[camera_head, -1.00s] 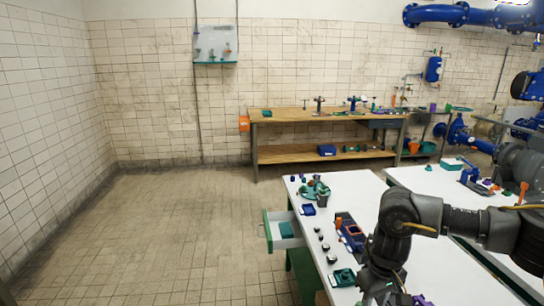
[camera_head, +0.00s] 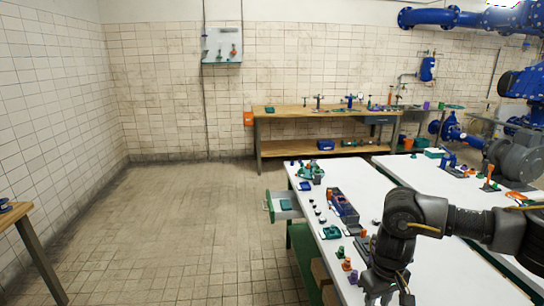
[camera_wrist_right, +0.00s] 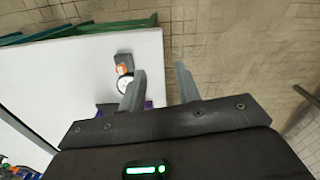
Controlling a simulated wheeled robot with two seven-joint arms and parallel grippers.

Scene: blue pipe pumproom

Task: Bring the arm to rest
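My right arm (camera_head: 418,212) comes in from the right in the head view, bent at the elbow, with the forearm hanging down over the white table (camera_head: 440,265). My right gripper (camera_wrist_right: 160,72) shows two grey fingers spread apart in the right wrist view, with nothing between them. The floor and the table edge lie beyond the fingers. In the head view the right gripper (camera_head: 378,294) is low, close to the table's near part, and partly cut off by the frame. My left gripper is not in view.
Small parts and a dark tray (camera_head: 343,205) lie along the table's left side, and an open drawer (camera_head: 284,204) sticks out there. A wooden bench (camera_head: 270,113) stands at the back wall. A wooden table corner (camera_head: 14,213) shows at the left. The tiled floor (camera_head: 180,230) between is clear.

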